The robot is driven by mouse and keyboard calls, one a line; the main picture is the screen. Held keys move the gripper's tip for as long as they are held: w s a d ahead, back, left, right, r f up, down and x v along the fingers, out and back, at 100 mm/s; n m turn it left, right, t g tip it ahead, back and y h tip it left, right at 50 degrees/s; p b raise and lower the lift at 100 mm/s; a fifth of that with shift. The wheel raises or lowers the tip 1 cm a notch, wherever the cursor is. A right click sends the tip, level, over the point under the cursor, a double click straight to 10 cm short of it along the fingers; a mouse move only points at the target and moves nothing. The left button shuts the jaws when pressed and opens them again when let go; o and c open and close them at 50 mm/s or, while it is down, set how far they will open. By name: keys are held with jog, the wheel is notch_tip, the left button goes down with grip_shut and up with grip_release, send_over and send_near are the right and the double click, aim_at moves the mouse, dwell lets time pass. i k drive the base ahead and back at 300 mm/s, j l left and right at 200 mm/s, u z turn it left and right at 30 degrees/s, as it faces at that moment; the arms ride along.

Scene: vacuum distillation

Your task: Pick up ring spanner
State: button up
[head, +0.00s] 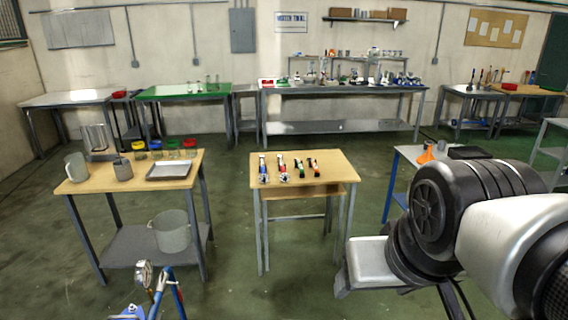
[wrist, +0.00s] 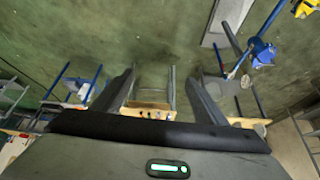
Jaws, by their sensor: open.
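Several small hand tools lie side by side on a small wooden table (head: 330,172) in the middle of the head view. Two have blue and red parts (head: 264,168) (head: 282,168). Two shorter ones to the right have green, orange and dark parts (head: 299,168) (head: 314,167). They are too small to tell which is the ring spanner. My gripper (wrist: 163,74) is open and empty in the wrist view, its two dark fingers wide apart. The table edge and tiny tools show between the fingers, far off. My gripper's fingers do not show in the head view.
A left wooden table (head: 100,180) holds jugs, a metal tray (head: 169,171) and coloured-lid jars. A blue-legged table (head: 400,160) with an orange funnel (head: 427,153) stands at right, partly behind my arm. Benches line the back wall. Green floor (head: 230,235) is clear between the tables.

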aim_at(300, 166)
jog(key=i+z, duration=0.15)
jog(key=i, duration=0.35)
jog(key=i+j+z, duration=0.1)
jog(key=i, duration=0.4)
jog(key=i+j+z, duration=0.15)
jog(key=i, duration=0.35)
jog(key=i+j+z, duration=0.1)
jog(key=i, duration=0.4)
jog(key=i+j+z, duration=0.15)
jog(key=i, duration=0.35)
jog(key=i+j+z, duration=0.1)
jog(key=i+j, duration=0.25)
jog(key=i+j+z, duration=0.15)
jog(key=i+j, duration=0.15)
jog(key=i, duration=0.25)
